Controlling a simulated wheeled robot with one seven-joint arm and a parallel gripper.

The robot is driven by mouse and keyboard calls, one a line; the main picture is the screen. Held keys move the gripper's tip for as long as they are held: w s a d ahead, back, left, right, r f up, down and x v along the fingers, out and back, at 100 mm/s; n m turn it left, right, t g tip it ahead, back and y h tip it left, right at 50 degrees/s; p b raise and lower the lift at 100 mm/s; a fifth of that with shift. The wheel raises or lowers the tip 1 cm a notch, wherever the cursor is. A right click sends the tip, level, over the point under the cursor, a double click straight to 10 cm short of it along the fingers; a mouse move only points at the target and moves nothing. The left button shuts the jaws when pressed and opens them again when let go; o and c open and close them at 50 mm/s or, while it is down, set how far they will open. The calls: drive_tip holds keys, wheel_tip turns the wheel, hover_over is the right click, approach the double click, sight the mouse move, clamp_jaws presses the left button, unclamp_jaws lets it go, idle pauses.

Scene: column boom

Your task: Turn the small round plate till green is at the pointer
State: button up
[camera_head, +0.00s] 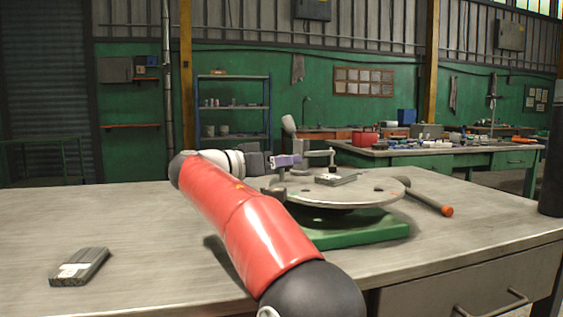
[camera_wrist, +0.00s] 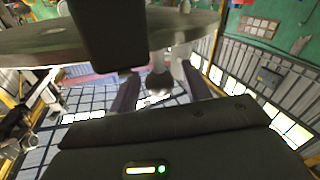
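The round grey plate (camera_head: 345,194) lies flat on a green base (camera_head: 372,230) on the workbench, with dark holes, a post and a metal piece on top. Its edge also shows from below in the wrist view (camera_wrist: 50,42). I cannot make out a green mark or the pointer. My gripper (camera_head: 296,160) is at the plate's far left side, just above its rim. In the wrist view its two dark fingers (camera_wrist: 160,92) stand apart, with a rounded grey knob (camera_wrist: 160,80) showing between them. I cannot tell whether they touch it. My red arm hides part of the plate and base.
A hammer-like tool with an orange end (camera_head: 447,211) lies right of the plate. A dark flat block (camera_head: 80,267) lies at the bench's left. The bench top (camera_head: 130,215) between block and arm is clear. A cluttered second bench (camera_head: 440,150) stands behind.

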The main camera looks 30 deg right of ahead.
drive_tip(key=shift+a, duration=0.1)
drive_tip(key=s+a, duration=0.1)
drive_tip(key=a, duration=0.6)
drive_tip(key=shift+a, duration=0.25)
